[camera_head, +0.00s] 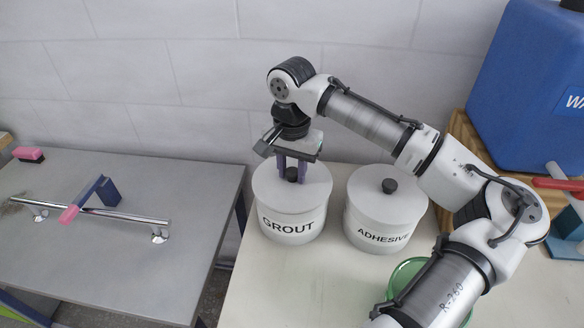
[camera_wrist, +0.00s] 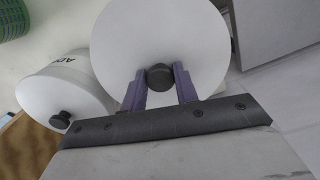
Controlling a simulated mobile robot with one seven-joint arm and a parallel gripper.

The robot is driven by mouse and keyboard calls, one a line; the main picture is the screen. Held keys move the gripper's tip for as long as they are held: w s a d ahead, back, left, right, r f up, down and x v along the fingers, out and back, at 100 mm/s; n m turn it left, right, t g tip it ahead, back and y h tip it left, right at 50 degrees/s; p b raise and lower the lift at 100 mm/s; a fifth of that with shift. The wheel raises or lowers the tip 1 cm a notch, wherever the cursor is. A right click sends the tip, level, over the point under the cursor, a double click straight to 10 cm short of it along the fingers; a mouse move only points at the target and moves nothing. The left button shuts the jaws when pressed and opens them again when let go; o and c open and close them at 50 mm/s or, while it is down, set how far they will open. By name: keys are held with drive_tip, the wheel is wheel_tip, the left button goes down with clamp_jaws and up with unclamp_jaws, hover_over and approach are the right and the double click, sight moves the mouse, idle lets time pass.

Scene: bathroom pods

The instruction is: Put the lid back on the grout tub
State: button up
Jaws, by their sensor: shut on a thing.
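The white grout tub (camera_head: 291,226) stands on the light bench, its label facing the head camera. Its white lid (camera_head: 268,186) lies level over the tub's mouth in the head view; I cannot tell whether it is fully seated. The lid fills the top middle of the wrist view (camera_wrist: 160,30). My gripper (camera_head: 292,175) points straight down at the lid's centre. Its purple fingers are shut on the lid's dark knob, which shows between the fingertips in the wrist view (camera_wrist: 160,77).
The adhesive tub (camera_head: 385,224) with its own knobbed lid stands close on the right. A green round object (camera_head: 408,276) sits in front of it, partly behind my arm. A blue container (camera_head: 530,85) stands at the back right. A grey table (camera_head: 120,255) with a chrome rail is at the left, across a gap.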

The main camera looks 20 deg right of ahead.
drive_tip(key=o, duration=1.6)
drive_tip(key=shift+c, duration=0.2)
drive_tip(key=shift+r+p, duration=2.15)
drive_tip(key=shift+r, duration=1.35)
clamp_jaws()
